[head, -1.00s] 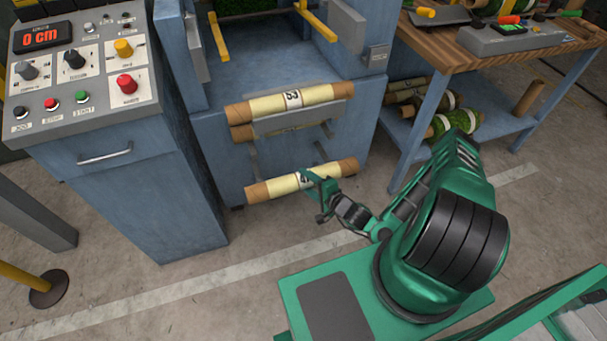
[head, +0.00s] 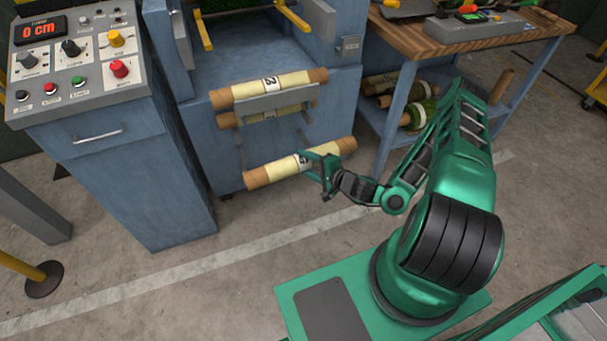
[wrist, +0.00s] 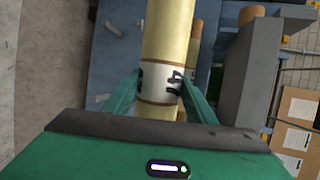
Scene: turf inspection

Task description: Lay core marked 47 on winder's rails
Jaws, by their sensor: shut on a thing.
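The core marked 47 (head: 273,171) is a pale yellow roll with brown ends. My gripper (head: 317,165) is shut on it around its white label. The core is held nearly level, slightly tilted in the head view, in front of the winder's lower front. The winder's rails are two yellow bars, left (head: 203,30) and right (head: 294,19), higher up on the blue winder (head: 205,160).
Another labelled core (head: 245,89) lies in the upper front holder, with one more core (head: 228,121) below it. The control console (head: 120,170) stands left. A wooden-topped workbench (head: 420,40) stands right, with rolls on its shelf.

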